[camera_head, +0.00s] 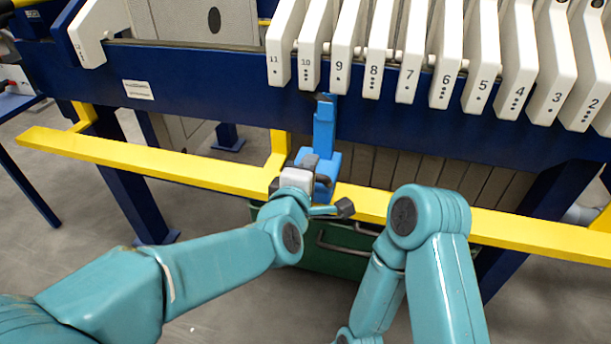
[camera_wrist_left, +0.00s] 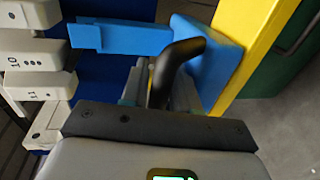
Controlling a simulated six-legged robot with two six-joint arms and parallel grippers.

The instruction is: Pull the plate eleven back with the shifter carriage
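In the left wrist view the blue carriage (camera_wrist_left: 220,60) carries a black curved handle (camera_wrist_left: 178,62). My left gripper (camera_head: 318,184) is at the carriage; in the wrist view its fingers (camera_wrist_left: 160,88) lie close on both sides of the handle and look shut on it. My right arm folds down at the right, its gripper out of view.
The yellow rail (camera_head: 140,157) runs across the front of the blue press frame (camera_head: 210,85). A dark green bin (camera_head: 335,262) stands below it. A separate white plate (camera_head: 88,32) is at the far left, with a wide gap before plate eleven.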

